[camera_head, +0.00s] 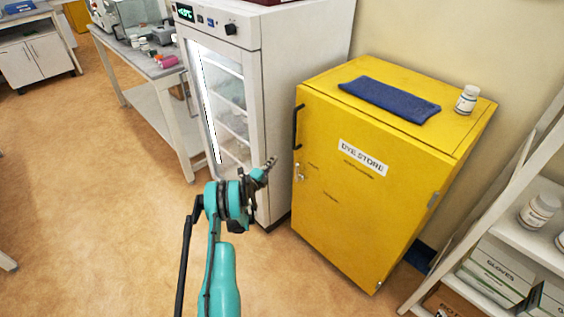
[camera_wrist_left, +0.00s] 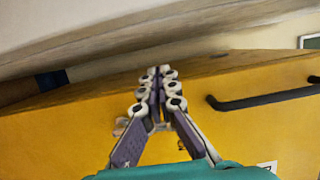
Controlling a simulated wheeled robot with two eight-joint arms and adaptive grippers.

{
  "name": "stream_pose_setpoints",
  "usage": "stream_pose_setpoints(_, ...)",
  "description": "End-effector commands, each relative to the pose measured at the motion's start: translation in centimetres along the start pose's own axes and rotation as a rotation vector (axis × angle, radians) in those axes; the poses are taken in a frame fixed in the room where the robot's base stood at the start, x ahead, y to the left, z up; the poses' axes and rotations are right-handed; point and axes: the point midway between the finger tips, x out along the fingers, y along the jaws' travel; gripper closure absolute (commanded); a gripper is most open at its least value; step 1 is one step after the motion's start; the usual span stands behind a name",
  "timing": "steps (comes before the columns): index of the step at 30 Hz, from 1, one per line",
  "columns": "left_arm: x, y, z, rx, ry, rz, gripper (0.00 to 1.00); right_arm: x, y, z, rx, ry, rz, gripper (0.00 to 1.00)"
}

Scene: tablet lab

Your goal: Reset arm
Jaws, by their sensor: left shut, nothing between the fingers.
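My left gripper (camera_head: 270,164) is raised in front of the gap between the white glass-door fridge (camera_head: 299,60) and the yellow dye store cabinet (camera_head: 330,222). In the left wrist view, the fingers of my left gripper (camera_wrist_left: 158,75) are together with nothing between them. The yellow cabinet face (camera_wrist_left: 60,135) and its black handle (camera_wrist_left: 265,98) lie beyond the fingers. I cannot tell from the pictures how far the fingertips are from the cabinet. My right gripper is not in view.
A folded blue cloth (camera_head: 390,99) and a white bottle (camera_head: 467,99) sit on the cabinet top. A shelf rack (camera_head: 515,217) with bottles and glove boxes stands at right. A lab bench (camera_head: 150,67) is at left. The floor (camera_head: 90,200) at left is clear.

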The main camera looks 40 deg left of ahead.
Motion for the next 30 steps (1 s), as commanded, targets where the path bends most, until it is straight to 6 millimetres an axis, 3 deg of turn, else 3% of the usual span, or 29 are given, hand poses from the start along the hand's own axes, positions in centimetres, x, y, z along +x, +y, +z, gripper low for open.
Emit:
stream_pose_setpoints(7, -1.8, 0.1, 3.3, 0.000, -0.002, 0.000, 1.00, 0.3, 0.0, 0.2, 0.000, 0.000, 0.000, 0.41)
stream_pose_setpoints(16, -2.2, 0.0, 4.0, 0.000, 0.000, 0.000, 1.00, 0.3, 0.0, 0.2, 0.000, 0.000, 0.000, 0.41)
stream_pose_setpoints(19, -1.8, -0.9, 3.9, -0.009, -0.005, -0.007, 1.00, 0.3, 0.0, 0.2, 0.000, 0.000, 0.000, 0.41)
stream_pose_setpoints(23, -0.3, -5.5, 3.4, -0.058, -0.037, -0.042, 1.00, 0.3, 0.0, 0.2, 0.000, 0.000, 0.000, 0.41)
stream_pose_setpoints(30, 2.4, -19.3, 0.6, -0.261, -0.157, -0.130, 1.00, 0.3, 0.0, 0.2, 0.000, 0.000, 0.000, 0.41)
